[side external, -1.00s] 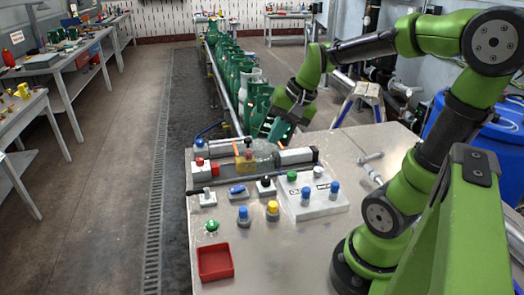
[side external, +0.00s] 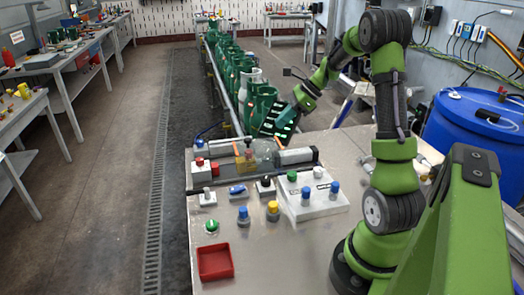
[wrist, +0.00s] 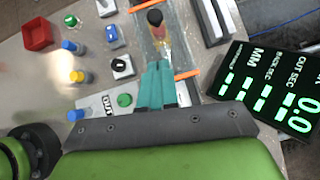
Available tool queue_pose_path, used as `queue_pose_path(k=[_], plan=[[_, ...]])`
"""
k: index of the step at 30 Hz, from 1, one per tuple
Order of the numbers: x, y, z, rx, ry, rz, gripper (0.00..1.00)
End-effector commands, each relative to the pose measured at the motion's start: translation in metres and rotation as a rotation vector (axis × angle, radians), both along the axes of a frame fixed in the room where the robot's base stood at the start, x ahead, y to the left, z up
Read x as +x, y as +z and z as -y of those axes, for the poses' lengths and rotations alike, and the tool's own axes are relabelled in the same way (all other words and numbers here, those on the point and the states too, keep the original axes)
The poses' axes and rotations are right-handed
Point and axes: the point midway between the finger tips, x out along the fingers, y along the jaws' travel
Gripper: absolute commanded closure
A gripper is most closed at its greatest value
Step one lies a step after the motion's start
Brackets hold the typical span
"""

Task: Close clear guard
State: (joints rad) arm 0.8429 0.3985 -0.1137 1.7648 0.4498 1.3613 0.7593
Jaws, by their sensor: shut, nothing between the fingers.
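The clear guard (side external: 264,149) is a see-through cover at the back of the grey bench, over the fixture between the red-buttoned block and a grey cylinder. In the wrist view the clear guard (wrist: 172,38) shows as a faint transparent panel between orange strips, with a dark-topped amber piece seen beside or through it. My gripper (wrist: 156,66) is shut and empty, its teal fingers pointing at the guard's near part. I cannot tell whether they touch it. In the side view the fingers are largely hidden near the display.
A black display with green digits (wrist: 275,90) stands close to my gripper's right. A red tray (side external: 215,262), a green button (side external: 211,226), a yellow-topped knob (side external: 272,210) and several other controls occupy the bench. Green gas cylinders (side external: 228,65) line the conveyor behind.

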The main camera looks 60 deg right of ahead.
Motion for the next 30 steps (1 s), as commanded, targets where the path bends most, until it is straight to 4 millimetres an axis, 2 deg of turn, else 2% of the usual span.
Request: queue_pose_path(k=[3, 7, 15, 30], plan=[[0.014, -0.022, -0.012, 0.004, 0.004, -0.003, 1.0], [0.028, -0.04, -0.022, 0.001, 0.005, -0.001, 1.0], [0.054, -0.043, -0.039, -0.002, 0.003, 0.0, 1.0], [0.062, -0.043, -0.047, -0.002, 0.007, 0.0, 1.0]])
